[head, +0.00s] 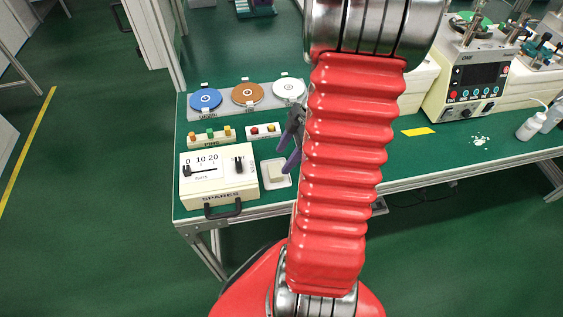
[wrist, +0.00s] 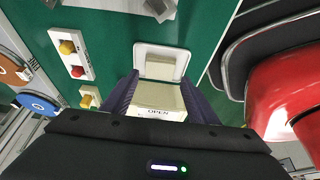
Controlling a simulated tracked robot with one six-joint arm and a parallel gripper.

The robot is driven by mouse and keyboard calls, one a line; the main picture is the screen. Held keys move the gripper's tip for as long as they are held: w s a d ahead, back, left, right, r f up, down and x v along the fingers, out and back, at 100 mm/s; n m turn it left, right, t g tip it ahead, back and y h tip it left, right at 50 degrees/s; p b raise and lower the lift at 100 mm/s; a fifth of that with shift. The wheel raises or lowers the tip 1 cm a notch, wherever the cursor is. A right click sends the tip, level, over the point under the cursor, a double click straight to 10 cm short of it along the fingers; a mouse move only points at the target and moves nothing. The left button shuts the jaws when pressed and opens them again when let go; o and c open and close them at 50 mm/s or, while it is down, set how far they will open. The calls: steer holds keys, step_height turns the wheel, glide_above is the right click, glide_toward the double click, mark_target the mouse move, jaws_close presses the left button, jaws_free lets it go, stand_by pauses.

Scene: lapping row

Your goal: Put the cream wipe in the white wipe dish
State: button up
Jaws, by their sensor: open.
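The white wipe dish (head: 268,182) lies on the green bench just right of the cream spares box. It also shows in the wrist view (wrist: 142,51), ahead of my fingers. The cream wipe (head: 276,173) looks like a flat pale square lying inside the dish rim; it is plainer in the wrist view (wrist: 160,68). My gripper (head: 287,165) is above the dish's right side, partly hidden by my red arm. In the wrist view its two purple fingers (wrist: 160,80) are apart, with nothing visibly held. Whether a fingertip touches the dish, I cannot tell.
The spares box (head: 210,190) with sliders and a black handle stands close left of the dish. A cream face lettered OPEN shows between my fingers, apparently this box. Button boxes (head: 263,131) and a tray of discs (head: 247,94) lie behind. A yellow card (head: 418,132) lies right.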

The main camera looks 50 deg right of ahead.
steer(key=v, duration=0.6)
steer(key=shift+r, duration=0.1)
stand_by(0.6)
step_height(320, 180, up, 4)
steer(key=m+h, duration=0.1)
steer(key=m, duration=0.1)
glide_above(275, 173)
steer(key=w+a+r+m+h, duration=0.1)
steer(key=a+r+m+h, duration=0.15)
steer(key=a+r, duration=0.5)
steer(key=s+a+r+m+t, duration=0.1)
steer(key=s+a+r+m, duration=0.1)
steer(key=a, duration=0.5)
steer(key=s+a+r+m+t, duration=0.2)
steer(key=a+r+m, duration=0.1)
steer(key=a, duration=0.4)
steer(key=shift+s+r+m, duration=0.15)
steer(key=shift+r+m, duration=0.15)
steer(key=shift+m, duration=0.55)
steer(key=shift+a, duration=0.1)
steer(key=shift+c, duration=0.5)
